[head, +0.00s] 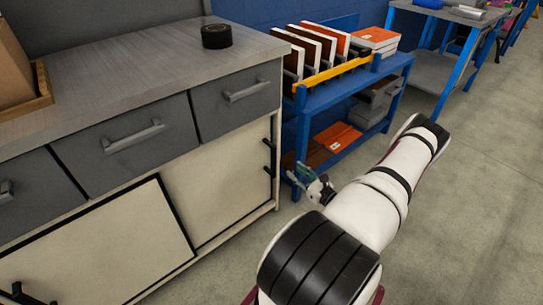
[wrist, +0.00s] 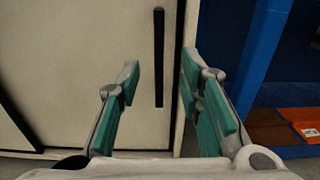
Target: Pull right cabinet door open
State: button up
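The right cabinet door (head: 215,180) is a cream panel below the grey drawers and looks shut. Its vertical black handle (head: 272,158) is near the door's right edge. In the wrist view, the handle (wrist: 158,57) stands upright on the cream door (wrist: 90,55). My gripper (head: 308,178) is to the right of the handle in the head view. In the wrist view, my gripper (wrist: 160,75) has its two green-padded fingers apart with nothing between them. The handle appears ahead, between the fingertips in the picture, and no contact shows.
The left cabinet door (head: 100,245) has a black edge. A black roll (head: 216,36) sits on the grey countertop (head: 130,55). A blue shelf rack (head: 335,90) with binders stands close right of the cabinet. Open floor (head: 470,200) lies to the right.

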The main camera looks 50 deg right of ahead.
aim_at(275, 156)
jog(key=b+x, duration=0.2)
jog(key=x, duration=1.1)
jog(key=shift+a+r+b, duration=0.1)
jog(key=shift+b, duration=0.25)
jog(key=shift+c, duration=0.5)
grip_shut()
